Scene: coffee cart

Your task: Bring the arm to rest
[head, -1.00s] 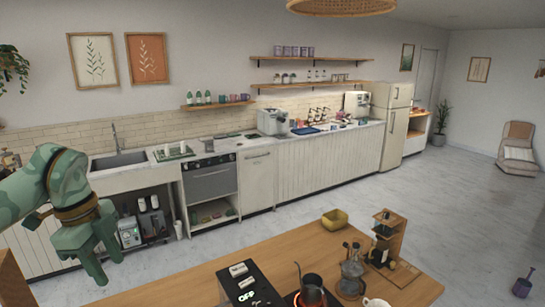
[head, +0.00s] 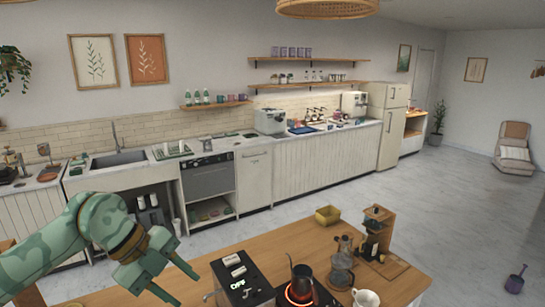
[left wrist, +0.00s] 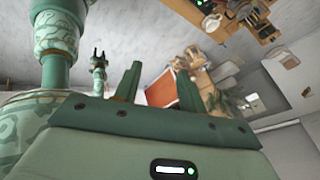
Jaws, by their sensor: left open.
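My left arm, patterned green, comes in from the left edge of the head view. Its gripper (head: 184,288) is open and empty, fingers pointing down and right, in front of the wooden counter's left part. The left wrist view shows the two green fingers (left wrist: 158,85) apart with nothing between them. A small green arm with a dark pronged end, seemingly my right gripper (left wrist: 99,56), stands beyond them in that view; it is too small to tell its state. My right arm is out of the head view.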

